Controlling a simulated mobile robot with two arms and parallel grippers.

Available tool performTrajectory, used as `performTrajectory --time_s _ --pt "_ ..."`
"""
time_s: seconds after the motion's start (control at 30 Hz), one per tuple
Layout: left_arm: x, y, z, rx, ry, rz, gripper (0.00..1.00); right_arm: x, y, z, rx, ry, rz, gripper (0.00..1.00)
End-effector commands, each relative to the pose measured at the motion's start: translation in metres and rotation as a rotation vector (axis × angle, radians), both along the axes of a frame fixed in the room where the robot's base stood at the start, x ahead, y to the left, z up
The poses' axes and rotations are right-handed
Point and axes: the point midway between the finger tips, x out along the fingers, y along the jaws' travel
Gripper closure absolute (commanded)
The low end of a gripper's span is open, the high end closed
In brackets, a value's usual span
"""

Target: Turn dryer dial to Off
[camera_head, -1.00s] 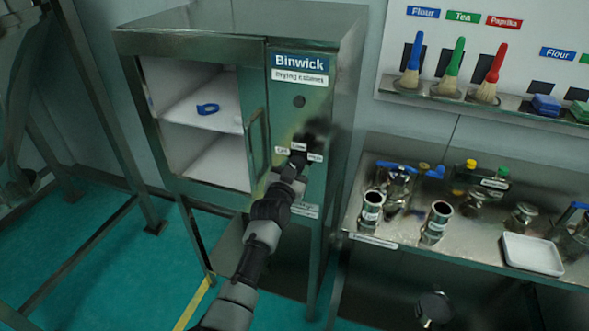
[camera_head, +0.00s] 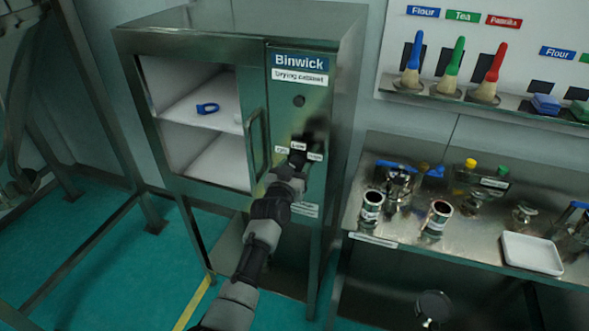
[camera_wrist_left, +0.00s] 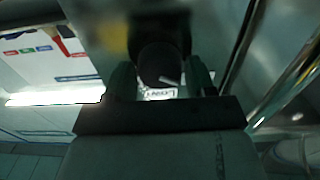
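The drying cabinet (camera_head: 300,85) stands centre-left in the head view, with several small white labels around its dial; the middle one (camera_head: 298,146) reads Low. My left gripper (camera_head: 299,158) is at the front panel just below these labels and covers the dial there. In the left wrist view the dark round dial (camera_wrist_left: 163,62) lies between the two fingers of my gripper (camera_wrist_left: 162,82). A short pale mark on the dial slants near the Low label (camera_wrist_left: 160,93). Whether the fingers press on the dial cannot be told. My right gripper is out of view.
The cabinet's door handle (camera_head: 257,140) is close to the left of my gripper. A steel table (camera_head: 400,225) with metal containers and a white tray (camera_head: 532,253) stands to the right. Brushes hang on the wall board (camera_head: 530,20).

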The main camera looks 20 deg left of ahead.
Motion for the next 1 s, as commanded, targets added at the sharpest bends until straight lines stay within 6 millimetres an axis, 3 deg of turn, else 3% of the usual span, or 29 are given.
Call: performTrajectory --time_s 0.03,0.1,0.53,1.0 --pt "0.0 0.0 0.0 0.0 -0.001 0.0 0.37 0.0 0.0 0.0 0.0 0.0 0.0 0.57" --pt "0.0 0.0 0.0 0.001 0.0 0.0 0.26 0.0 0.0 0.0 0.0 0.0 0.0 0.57" --pt "-0.01 0.0 -0.002 0.002 0.0 0.0 0.26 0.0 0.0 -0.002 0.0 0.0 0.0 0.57" --pt "-0.085 0.003 -0.002 0.001 0.001 0.0 0.26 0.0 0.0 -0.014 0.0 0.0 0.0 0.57"
